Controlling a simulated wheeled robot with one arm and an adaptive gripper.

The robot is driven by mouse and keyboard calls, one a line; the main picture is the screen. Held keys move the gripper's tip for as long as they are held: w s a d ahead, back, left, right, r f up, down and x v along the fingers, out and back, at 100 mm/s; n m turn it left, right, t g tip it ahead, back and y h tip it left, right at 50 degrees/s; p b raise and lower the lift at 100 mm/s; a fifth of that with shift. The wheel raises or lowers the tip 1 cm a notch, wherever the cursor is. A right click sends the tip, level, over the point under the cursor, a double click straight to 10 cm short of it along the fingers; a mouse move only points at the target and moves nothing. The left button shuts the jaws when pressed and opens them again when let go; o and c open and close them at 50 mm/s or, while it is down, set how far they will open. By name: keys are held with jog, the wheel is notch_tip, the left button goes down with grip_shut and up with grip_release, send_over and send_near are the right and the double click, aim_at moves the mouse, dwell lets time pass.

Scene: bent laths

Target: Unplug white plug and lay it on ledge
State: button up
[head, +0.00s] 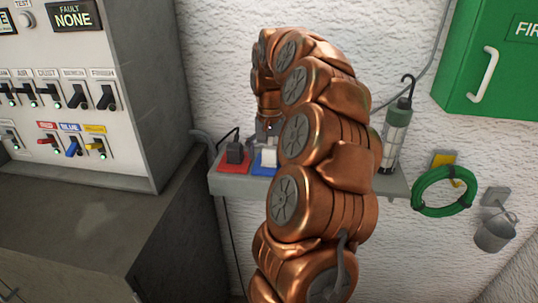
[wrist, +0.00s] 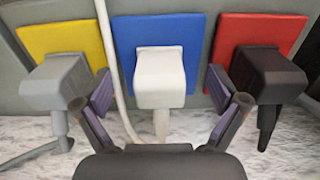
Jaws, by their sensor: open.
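The white plug (wrist: 160,78) sits on a blue square plate (wrist: 128,35), in the middle of the wrist view. In the head view the white plug (head: 268,158) is partly hidden by my arm, on the grey ledge (head: 238,186). My gripper (wrist: 160,93) is open, one finger on each side of the white plug, with a visible gap to it on both sides. In the head view my gripper (head: 268,126) is small and above the plugs. A white cord (wrist: 112,70) runs just left of the plug, near the left finger.
A grey plug (wrist: 55,80) on a yellow plate (wrist: 60,35) and a black plug (wrist: 268,75) on a red plate (wrist: 285,32) stand close on either side. A lamp (head: 394,135) stands at the ledge's right. A switch cabinet (head: 150,150) stands left.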

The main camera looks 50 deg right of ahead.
aim_at(270, 147)
grip_shut()
dwell(0.8)
jog(key=shift+r, duration=0.15)
jog(key=shift+r+p, duration=0.95)
jog(key=shift+r, duration=1.95)
